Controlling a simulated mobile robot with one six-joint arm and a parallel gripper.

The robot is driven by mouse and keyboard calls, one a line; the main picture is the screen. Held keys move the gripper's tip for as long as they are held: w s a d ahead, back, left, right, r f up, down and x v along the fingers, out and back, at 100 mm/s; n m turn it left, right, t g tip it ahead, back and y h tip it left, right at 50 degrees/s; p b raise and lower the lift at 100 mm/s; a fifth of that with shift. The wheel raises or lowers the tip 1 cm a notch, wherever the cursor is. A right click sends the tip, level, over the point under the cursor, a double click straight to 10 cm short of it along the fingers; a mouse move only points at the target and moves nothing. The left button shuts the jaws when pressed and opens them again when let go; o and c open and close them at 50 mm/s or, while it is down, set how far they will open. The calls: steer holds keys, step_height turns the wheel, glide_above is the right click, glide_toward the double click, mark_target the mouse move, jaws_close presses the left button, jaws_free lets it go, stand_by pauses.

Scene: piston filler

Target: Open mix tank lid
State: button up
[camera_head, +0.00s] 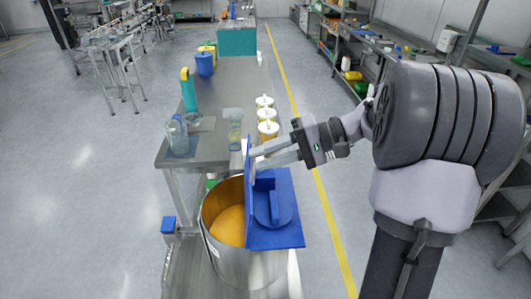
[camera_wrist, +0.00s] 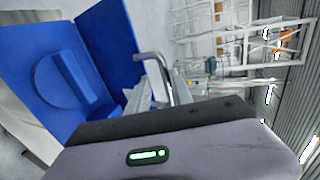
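The mix tank (camera_head: 222,252) is a round steel vessel with orange contents showing through its open left side. Its blue lid has two parts. The flat part (camera_head: 285,236) lies over the right side and carries a round raised disc. The other part (camera_head: 248,205) stands about upright along the middle. In the wrist view, the upright panel (camera_wrist: 108,45) has a bent metal handle (camera_wrist: 153,58) sticking out from it. My gripper (camera_head: 256,160) reaches in from the right, its fingers at the upper part of the upright panel. Whether the fingers close on the handle is hidden.
A steel table (camera_head: 228,88) stands behind the tank. It holds a clear jar (camera_head: 177,137), a teal-green bottle (camera_head: 188,92), a blue container (camera_head: 205,64) and several white-lidded yellow jars (camera_head: 268,130). Shelving (camera_head: 375,50) runs along the right.

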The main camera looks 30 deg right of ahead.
steer(key=shift+o, duration=1)
steer(key=shift+w+a+f, duration=0.15)
steer(key=shift+w, duration=0.05)
steer(key=p+v, duration=0.6)
steer(key=v, duration=1.1)
steer(key=shift+s, duration=0.1)
steer(key=s+a+f+n+g+h+b, duration=0.1)
steer(key=s+a+f+g+h+b, duration=0.15)
steer(key=a, duration=0.75)
steer(key=s+a+f+g+h+b, duration=0.2)
steer(key=a+h+b, duration=0.15)
steer(key=a, duration=0.55)
steer(key=s+a+f+t+h+b, duration=0.3)
steer(key=s+a+f+t+h, duration=0.2)
steer(key=s+a+f, duration=0.2)
steer(key=shift+s+a+m, duration=0.4)
steer(key=shift+s+a, duration=0.15)
